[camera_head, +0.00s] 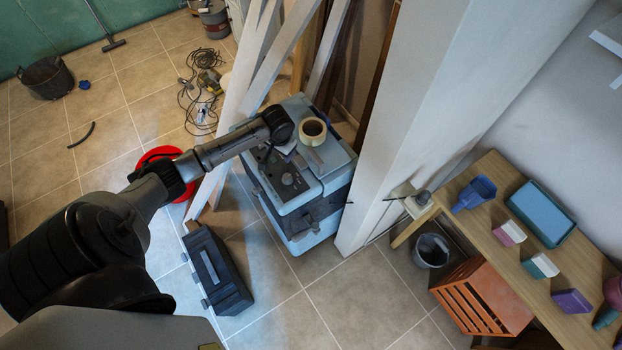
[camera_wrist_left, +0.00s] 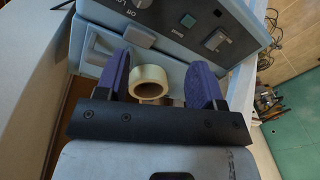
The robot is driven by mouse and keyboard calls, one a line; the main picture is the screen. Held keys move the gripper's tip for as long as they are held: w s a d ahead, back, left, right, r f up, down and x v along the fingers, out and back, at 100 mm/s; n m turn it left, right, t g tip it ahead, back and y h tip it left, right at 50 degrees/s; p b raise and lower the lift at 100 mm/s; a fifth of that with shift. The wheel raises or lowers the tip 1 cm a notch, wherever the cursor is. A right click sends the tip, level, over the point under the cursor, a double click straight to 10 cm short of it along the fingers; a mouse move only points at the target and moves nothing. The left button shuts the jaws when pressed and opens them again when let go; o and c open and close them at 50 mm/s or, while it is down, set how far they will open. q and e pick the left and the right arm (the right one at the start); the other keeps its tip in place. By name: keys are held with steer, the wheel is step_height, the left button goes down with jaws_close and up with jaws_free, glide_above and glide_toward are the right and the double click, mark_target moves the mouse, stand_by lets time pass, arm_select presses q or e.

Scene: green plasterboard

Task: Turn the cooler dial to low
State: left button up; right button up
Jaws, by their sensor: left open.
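The blue-grey cooler (camera_head: 325,165) stands on the tiled floor beside the white post, with a dark control panel (camera_head: 280,182) on top. In the left wrist view the panel (camera_wrist_left: 190,25) lies along the top, with the words "Off" and "Low" partly readable. A grey knob (camera_wrist_left: 142,3) beside the words, apparently the dial, is cut by the upper edge. My left gripper (camera_wrist_left: 160,82) is open above the cooler, its two purple fingers apart and clear of the dial. In the head view its fingers are mostly hidden by the wrist. My right gripper is not in view.
A roll of tape (camera_head: 313,130) lies on the cooler; it shows beyond the fingers in the wrist view (camera_wrist_left: 150,88). Leaning planks (camera_head: 272,55) and a white post (camera_head: 410,120) stand close by. A black toolbox (camera_head: 216,272) and red bucket (camera_head: 160,155) are on the floor.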

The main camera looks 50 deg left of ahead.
mark_target(287, 176)
arm_select(q)
steer(key=f+n, duration=0.1)
steer(key=f, duration=0.3)
steer(key=d+f+n+h, duration=0.1)
steer(key=f+n, duration=0.1)
steer(key=f, duration=0.2)
steer(key=f+n, duration=0.1)
steer(key=f, duration=0.4)
steer(key=shift+d+f, duration=0.1)
steer(key=shift+d, duration=0.2)
steer(key=shift+f, duration=0.95)
steer(key=shift+c, duration=0.4)
steer(key=c, duration=0.8)
steer(key=shift+c, duration=0.2)
